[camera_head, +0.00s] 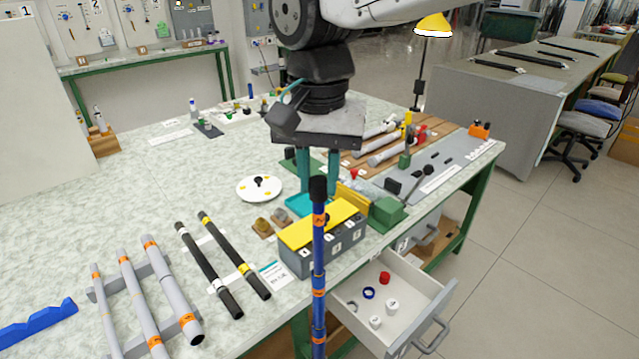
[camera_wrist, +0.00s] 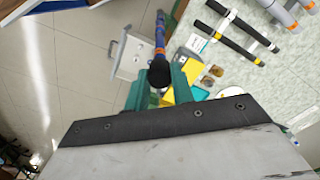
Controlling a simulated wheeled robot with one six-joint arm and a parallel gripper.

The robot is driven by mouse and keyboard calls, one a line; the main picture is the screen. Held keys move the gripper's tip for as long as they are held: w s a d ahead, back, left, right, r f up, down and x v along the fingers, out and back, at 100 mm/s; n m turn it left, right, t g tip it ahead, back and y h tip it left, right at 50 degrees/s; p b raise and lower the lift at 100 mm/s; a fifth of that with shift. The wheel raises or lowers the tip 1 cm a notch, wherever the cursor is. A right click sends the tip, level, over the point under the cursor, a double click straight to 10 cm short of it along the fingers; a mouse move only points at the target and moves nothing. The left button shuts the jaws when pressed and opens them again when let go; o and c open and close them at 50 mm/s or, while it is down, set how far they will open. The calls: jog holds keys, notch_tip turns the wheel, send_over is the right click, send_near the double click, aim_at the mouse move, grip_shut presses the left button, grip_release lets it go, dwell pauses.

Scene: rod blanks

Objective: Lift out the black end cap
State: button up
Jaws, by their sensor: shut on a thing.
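My gripper (camera_head: 320,190) points down, its two teal fingers shut at or near the black upper end (camera_head: 318,187) of a blue rod (camera_head: 318,250) with orange bands. The rod hangs upright in front of the grey box and the drawer; its lower end runs to the picture's bottom edge. In the wrist view the black end (camera_wrist: 159,74) sits between the fingers (camera_wrist: 160,85), with the blue rod (camera_wrist: 160,38) running away beyond it. I cannot tell whether this black end is a separate cap. I see no loose black end cap in the drawer (camera_head: 440,287).
The open drawer holds a red cap (camera_head: 385,278), a blue ring (camera_head: 369,293) and white caps (camera_head: 392,305). A grey numbered box (camera_head: 345,245) with a yellow lid stands beside the rod. Black rods (camera_head: 210,270) and grey rods (camera_head: 140,300) lie at left.

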jog(key=shift+s+d+r, duration=0.1)
jog(key=shift+s+r, duration=0.15)
jog(key=shift+r, duration=0.25)
jog(key=shift+s+d+r, duration=0.1)
jog(key=shift+s+r, duration=0.15)
jog(key=shift+r, duration=0.25)
jog(key=s+d+r, duration=0.1)
jog(key=s+d, duration=0.2)
jog(key=s, duration=0.3)
jog(key=s+d+r, duration=0.1)
jog(key=s+d, duration=0.2)
jog(key=s, duration=0.4)
jog(key=shift+s+d+r, duration=0.2)
jog(key=shift+d, duration=0.05)
